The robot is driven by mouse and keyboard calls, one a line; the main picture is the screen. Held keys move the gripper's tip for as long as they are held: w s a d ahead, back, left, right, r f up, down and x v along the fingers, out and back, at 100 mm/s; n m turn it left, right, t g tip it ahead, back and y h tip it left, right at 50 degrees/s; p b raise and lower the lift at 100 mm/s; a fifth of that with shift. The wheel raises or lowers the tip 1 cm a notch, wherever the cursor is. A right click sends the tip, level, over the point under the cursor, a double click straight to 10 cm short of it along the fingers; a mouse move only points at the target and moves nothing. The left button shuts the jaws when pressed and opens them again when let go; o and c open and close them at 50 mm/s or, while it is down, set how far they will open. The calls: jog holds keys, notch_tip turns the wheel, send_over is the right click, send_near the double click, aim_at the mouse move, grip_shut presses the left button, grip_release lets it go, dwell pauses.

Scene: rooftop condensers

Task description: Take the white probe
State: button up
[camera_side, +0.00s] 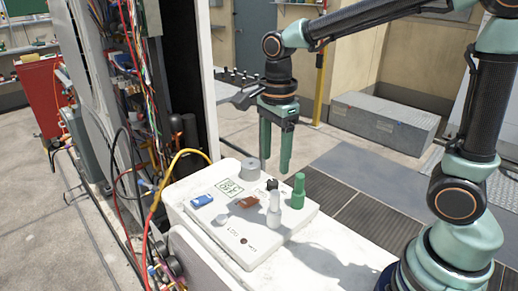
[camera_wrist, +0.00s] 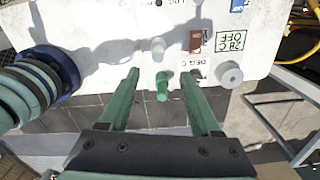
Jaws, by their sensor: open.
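The white probe (camera_side: 274,209) stands upright on the white control panel (camera_side: 240,243), near its right side. It also shows in the wrist view (camera_wrist: 157,47), beyond the fingertips and roughly between their lines. A green probe (camera_side: 298,191) stands just right of it in the side view. In the wrist view the green probe (camera_wrist: 163,86) lies between my fingers in the picture, nearer than the white one. My gripper (camera_side: 275,168) points down, open and empty, above the far edge of the panel. In the wrist view my gripper (camera_wrist: 160,75) shows its two green fingers spread apart.
A grey round knob (camera_side: 250,169), a blue switch (camera_side: 202,200), a brown switch (camera_side: 247,202) and a display (camera_side: 229,189) are on the panel. An open cabinet with wires (camera_side: 120,70) stands left. A yellow cable (camera_side: 172,165) runs beside the panel. The panel's front right is clear.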

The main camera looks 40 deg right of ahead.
aim_at(275, 192)
jog(key=shift+f, duration=0.25)
notch_tip(275, 192, down, 6)
jog(key=shift+s+d+f, duration=0.1)
jog(key=shift+s+f, duration=0.05)
jog(key=shift+f, duration=2.75)
jog(key=shift+c, duration=0.3)
grip_shut()
